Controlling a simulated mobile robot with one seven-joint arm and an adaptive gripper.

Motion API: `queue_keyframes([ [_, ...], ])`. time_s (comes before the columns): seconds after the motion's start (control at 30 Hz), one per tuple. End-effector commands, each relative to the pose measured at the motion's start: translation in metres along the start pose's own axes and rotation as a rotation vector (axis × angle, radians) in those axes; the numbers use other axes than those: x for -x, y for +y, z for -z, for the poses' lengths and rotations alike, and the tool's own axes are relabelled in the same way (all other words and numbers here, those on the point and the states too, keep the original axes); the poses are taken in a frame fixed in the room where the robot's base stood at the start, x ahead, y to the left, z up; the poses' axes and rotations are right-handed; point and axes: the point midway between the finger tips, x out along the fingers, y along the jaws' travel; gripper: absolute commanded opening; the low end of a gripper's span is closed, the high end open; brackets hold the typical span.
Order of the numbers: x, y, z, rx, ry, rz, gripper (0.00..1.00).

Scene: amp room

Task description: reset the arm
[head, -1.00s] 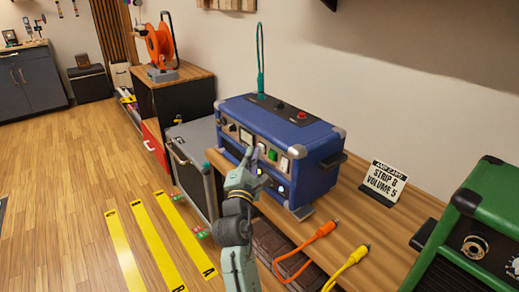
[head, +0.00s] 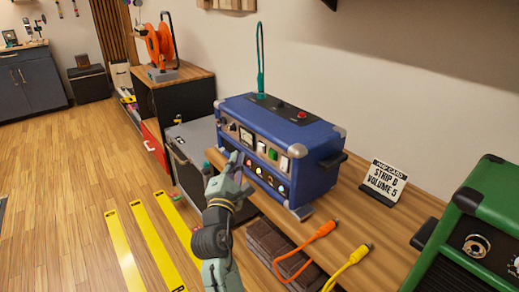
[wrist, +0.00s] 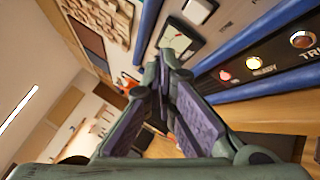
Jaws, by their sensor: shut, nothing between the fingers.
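My gripper (head: 232,160) is shut and empty, in front of the left part of the blue amp's (head: 312,176) front panel. In the wrist view the fingers (wrist: 165,62) meet at their tips, with the amp's panel close behind and to the right. That panel carries a meter, switches, and small lights, one lit red (wrist: 225,75) and one marked READY (wrist: 256,62). Whether the fingertips touch the panel, I cannot tell. My arm comes up from the bottom of the head view.
The amp stands on a wooden bench (head: 345,225) with a "STRIP D VOLUME 5" card (head: 384,180), an orange plug (head: 322,231), a yellow plug (head: 355,256) and a green amp (head: 478,235). A grey case (head: 190,140) stands left. Yellow strips (head: 160,240) mark the open floor.

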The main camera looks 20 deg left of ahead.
Motion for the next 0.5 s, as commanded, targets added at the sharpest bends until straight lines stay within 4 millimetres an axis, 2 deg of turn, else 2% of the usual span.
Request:
queue_keyframes([
  [0.17,0.0081,0.0056,0.0056,0.0,0.0,0.0,0.0],
  [0.5,0.0087,0.0081,0.006,-0.007,0.001,-0.004,0.0],
])
